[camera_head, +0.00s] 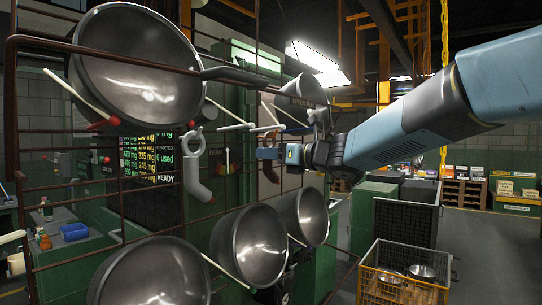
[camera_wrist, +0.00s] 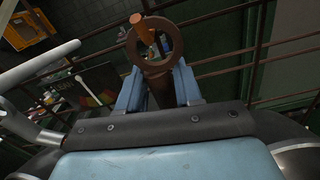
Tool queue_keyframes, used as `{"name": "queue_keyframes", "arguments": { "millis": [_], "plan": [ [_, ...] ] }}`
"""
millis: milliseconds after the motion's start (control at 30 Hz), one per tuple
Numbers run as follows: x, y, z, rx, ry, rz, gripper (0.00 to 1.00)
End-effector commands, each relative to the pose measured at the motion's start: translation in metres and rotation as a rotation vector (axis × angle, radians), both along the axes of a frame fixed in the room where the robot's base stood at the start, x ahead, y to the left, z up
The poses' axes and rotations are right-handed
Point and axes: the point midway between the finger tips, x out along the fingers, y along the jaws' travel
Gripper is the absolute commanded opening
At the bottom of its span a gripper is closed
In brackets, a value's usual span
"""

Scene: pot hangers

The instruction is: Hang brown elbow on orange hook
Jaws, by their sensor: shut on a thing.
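My gripper (camera_head: 279,154) is shut on the brown elbow, which also shows as a brown ring (camera_wrist: 131,57) above my fingers (camera_wrist: 157,88) in the wrist view. In the head view the elbow's lower part (camera_head: 272,175) hangs below my blue finger, close to the rack. The orange hook (camera_wrist: 137,19) shows its end at the ring's upper left. Orange also shows inside the ring opening, so the hook appears to run through it; I cannot tell how deep. In the head view I cannot make out the orange hook.
A brown wire rack (camera_head: 14,110) carries several steel bowls, one large at upper left (camera_head: 138,65). A grey elbow (camera_head: 193,170) hangs on it left of my gripper. White-handled hooks stick out nearby. A yellow-rimmed wire crate (camera_head: 400,283) stands at lower right, with open floor beyond.

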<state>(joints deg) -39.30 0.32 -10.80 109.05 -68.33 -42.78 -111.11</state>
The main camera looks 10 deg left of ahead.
Motion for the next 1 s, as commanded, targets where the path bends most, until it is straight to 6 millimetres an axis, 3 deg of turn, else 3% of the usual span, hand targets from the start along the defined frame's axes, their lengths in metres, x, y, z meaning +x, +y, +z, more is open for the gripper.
{"name": "queue_keyframes", "arguments": {
  "millis": [100, 133, 433, 767, 1000],
  "plan": [
    [0.0, 0.0, 0.0, 0.001, 0.0, 0.0, 0.0],
    [0.0, 0.0, 0.0, 0.001, 0.0, 0.0, 0.35],
    [0.0, 0.0, 0.0, 0.0, 0.0, 0.0, 0.64],
    [-0.001, -0.004, 0.0, 0.0, 0.0, 0.0, 0.64],
    [-0.014, -0.035, 0.001, 0.001, -0.002, -0.003, 0.64]
  ]
}}
